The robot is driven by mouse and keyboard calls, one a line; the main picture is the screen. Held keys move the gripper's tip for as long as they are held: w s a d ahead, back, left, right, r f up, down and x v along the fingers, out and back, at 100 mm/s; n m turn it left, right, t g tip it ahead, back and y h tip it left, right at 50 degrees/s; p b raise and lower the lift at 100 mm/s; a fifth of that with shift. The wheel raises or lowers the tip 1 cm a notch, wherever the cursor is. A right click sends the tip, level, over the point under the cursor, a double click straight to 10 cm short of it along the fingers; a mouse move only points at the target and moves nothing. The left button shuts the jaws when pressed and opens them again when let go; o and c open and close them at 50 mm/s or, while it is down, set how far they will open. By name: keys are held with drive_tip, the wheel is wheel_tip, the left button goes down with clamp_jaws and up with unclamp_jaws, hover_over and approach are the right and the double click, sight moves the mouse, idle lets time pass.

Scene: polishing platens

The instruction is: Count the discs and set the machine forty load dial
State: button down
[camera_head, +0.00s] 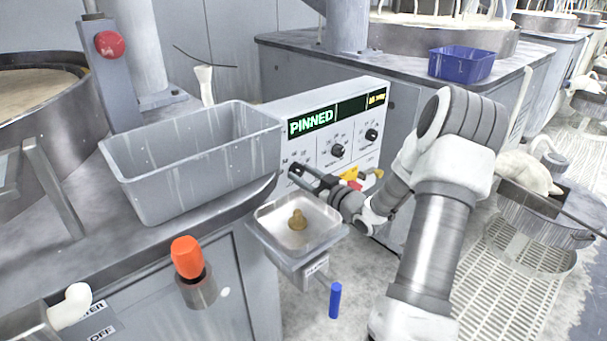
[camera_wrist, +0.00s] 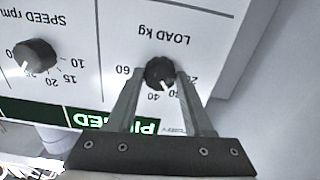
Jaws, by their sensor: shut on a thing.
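The load dial (camera_wrist: 160,72) is a black knob with a white pointer on the white panel, under the words LOAD kg, upside down in the wrist view. Its pointer points between the 40 and 30 marks, close to the 40. My gripper (camera_wrist: 159,84) is shut on this dial, one finger at each side. The green display (camera_head: 311,122) reads PINNED. I cannot make out any discs.
The speed dial (camera_wrist: 34,57) is beside the load dial. A grey bin (camera_head: 155,190) stands left of the panel. A small metal tray (camera_head: 328,237) with a brown lump (camera_head: 298,219) is below my gripper. A blue bin (camera_head: 461,64) stands behind.

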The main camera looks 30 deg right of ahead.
drive_tip(key=m+p, duration=0.3)
drive_tip(key=shift+r, duration=0.2)
drive_tip(key=m+p, duration=0.3)
drive_tip(key=m, duration=0.2)
drive_tip(key=shift+p, duration=0.4)
drive_tip(key=m+p, duration=0.2)
drive_tip(key=m, duration=0.2)
drive_tip(key=shift+f+p, duration=0.1)
drive_tip(key=shift+p, duration=0.25)
drive_tip(key=shift+f+m+p, duration=0.1)
drive_tip(key=shift+m+p, duration=0.55)
drive_tip(key=shift+m, duration=0.95)
drive_tip(key=shift+c, duration=1.5)
unclamp_jaws()
drive_tip(key=shift+s, duration=0.1)
